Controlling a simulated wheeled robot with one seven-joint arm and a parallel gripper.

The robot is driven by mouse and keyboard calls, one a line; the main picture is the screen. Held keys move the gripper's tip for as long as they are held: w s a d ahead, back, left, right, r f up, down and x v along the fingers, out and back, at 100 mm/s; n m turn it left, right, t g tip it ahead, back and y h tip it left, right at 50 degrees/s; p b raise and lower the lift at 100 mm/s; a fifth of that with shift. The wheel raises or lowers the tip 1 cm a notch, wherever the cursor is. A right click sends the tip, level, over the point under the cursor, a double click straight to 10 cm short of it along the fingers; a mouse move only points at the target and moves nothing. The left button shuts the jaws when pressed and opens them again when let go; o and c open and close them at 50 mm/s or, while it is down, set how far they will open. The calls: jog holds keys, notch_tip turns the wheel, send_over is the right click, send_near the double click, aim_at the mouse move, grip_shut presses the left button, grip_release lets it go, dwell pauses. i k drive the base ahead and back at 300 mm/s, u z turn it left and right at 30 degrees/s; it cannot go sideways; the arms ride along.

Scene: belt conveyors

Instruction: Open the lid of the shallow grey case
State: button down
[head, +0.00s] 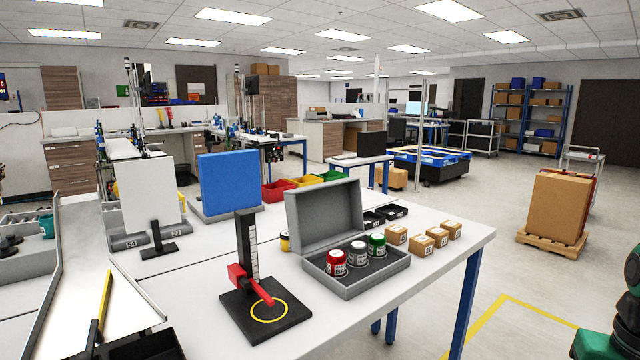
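The shallow grey case (372,286) lies on the white table, right of the middle of the head view. Its lid (322,216) stands raised along the far left side, tilted back a little, so the case is open. My gripper is not in view. A green and black part at the lower right edge looks like my arm, well apart from the case.
A black stand with a red arm (260,292) is just left of the case. Small cardboard boxes (422,245) sit to its right, and black trays (384,215) behind it. A blue panel (229,182) stands at the back left. The table's front right corner is bare.

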aim_at(319, 216)
jog(key=u, duration=0.05)
jog(key=i, duration=1.15)
jog(key=u, duration=0.05)
